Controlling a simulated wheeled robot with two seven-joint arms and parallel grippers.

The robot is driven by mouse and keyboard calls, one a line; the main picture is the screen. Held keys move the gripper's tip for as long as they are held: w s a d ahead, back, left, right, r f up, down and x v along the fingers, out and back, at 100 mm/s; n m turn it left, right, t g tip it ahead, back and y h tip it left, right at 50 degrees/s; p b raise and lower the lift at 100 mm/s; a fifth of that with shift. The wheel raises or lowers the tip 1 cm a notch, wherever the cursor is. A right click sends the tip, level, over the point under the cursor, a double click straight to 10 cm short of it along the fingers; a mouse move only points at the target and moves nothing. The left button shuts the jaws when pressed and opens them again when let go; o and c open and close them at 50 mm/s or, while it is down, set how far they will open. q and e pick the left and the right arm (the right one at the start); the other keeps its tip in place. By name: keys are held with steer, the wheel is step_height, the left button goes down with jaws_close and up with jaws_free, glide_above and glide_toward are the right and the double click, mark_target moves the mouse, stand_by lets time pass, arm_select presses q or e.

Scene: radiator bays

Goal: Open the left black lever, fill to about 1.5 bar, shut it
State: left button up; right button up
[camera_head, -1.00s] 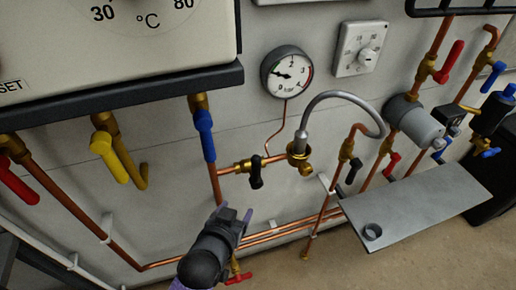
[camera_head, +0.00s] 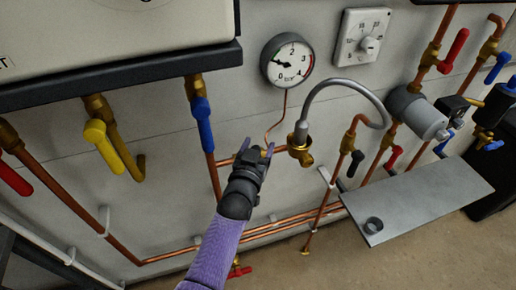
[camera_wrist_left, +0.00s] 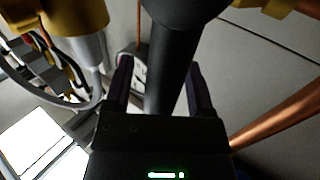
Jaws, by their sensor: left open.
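The left black lever is hidden behind my left gripper (camera_head: 257,149) in the head view. In the left wrist view the lever (camera_wrist_left: 176,62) is a thick dark handle running between the two spread fingers. My left gripper is open around it; I see no clear contact. The round pressure gauge (camera_head: 288,61) hangs above on the wall, its needle pointing left, roughly near 1 bar; the exact reading is too small to tell. The grey braided filling hose (camera_head: 345,84) curves up from the brass fitting (camera_head: 299,150) just right of the gripper. My right gripper is out of view.
A blue lever (camera_head: 203,123) and a yellow lever (camera_head: 103,144) hang at left beneath the boiler (camera_head: 120,85). Another dark lever (camera_head: 355,163) is right of the hose fitting. A grey shelf (camera_head: 430,195) juts out at right. Copper pipes (camera_head: 290,229) run low along the wall.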

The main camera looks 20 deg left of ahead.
arm_select(q)
jaws_close()
stand_by(1.4)
